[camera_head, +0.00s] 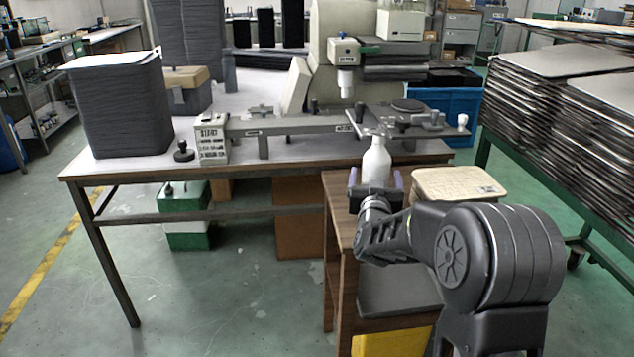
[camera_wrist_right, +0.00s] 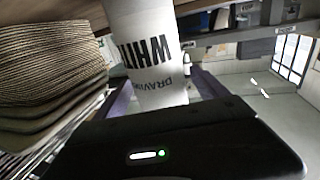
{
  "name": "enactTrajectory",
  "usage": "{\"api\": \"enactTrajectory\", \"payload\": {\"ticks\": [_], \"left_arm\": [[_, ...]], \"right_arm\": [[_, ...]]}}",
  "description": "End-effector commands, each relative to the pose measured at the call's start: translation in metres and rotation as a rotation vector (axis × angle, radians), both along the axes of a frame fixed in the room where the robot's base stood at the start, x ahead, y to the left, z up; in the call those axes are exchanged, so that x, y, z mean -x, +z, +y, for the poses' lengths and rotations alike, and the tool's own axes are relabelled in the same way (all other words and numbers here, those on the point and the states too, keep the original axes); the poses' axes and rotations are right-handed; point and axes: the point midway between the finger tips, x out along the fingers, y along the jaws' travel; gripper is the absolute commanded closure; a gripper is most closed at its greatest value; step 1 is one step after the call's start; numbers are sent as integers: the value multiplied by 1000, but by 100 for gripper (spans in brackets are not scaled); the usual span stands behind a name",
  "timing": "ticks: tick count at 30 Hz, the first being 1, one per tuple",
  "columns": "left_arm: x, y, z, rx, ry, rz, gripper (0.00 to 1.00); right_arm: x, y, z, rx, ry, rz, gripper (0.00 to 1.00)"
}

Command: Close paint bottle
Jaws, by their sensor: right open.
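A white paint bottle (camera_head: 376,163) with a narrow neck stands upright on a small wooden stand (camera_head: 341,215) in the head view. In the right wrist view the bottle (camera_wrist_right: 150,55) shows dark lettering that reads upside down. My right gripper (camera_head: 376,180) is open, with its two fingers on either side of the bottle's lower body. The gripper's dark palm (camera_wrist_right: 170,140) faces the bottle in the wrist view, and I cannot tell whether the fingers touch it. The bottle's base is hidden behind my right gripper. My left gripper is not in view.
A stack of beige sheets (camera_head: 458,184) lies right of the bottle. Behind it, a long workbench (camera_head: 120,169) carries a printing machine (camera_head: 342,55) and a dark stack (camera_head: 120,105). A rack of panels (camera_head: 560,110) stands at the right. The floor at left is clear.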

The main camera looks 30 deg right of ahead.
Motion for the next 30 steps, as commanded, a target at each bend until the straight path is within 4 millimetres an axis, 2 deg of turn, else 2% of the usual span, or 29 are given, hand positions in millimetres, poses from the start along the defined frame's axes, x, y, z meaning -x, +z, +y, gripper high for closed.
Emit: {"api": "enactTrajectory", "payload": {"ticks": [5, 30], "left_arm": [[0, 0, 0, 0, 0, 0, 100], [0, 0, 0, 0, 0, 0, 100]], "right_arm": [[0, 0, 0, 0, 0, 0, 17], [0, 0, 0, 0, 0, 0, 86]]}}
